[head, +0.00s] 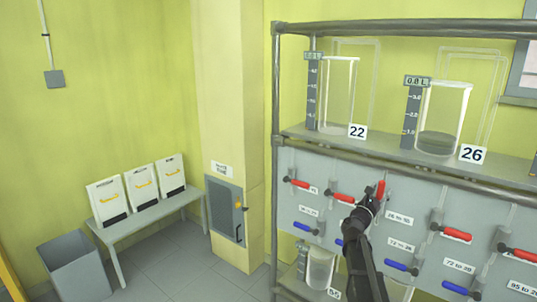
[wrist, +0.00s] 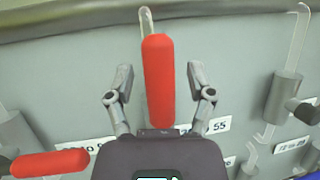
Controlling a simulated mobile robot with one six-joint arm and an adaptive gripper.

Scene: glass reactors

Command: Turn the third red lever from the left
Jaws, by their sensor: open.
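The third red lever from the left (head: 381,188) stands upright on the grey panel, while the other red levers lie roughly level. In the wrist view the same lever (wrist: 158,82) points straight up between the two fingers of my gripper (wrist: 159,78). The fingers are apart, with a visible gap on each side of the lever. In the head view my gripper (head: 372,198) is at the lever's lower part, and my arm hides the panel below it. The second red lever (head: 341,197) lies to the left, also at lower left in the wrist view (wrist: 50,163).
More red levers, such as the fourth (head: 456,234), continue to the right. Blue levers (head: 397,266) form a lower row. Above, a shelf (head: 395,155) holds glass reactors labelled 22 (head: 338,95) and 26 (head: 443,115). A metal rail (head: 350,150) runs just above the panel.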

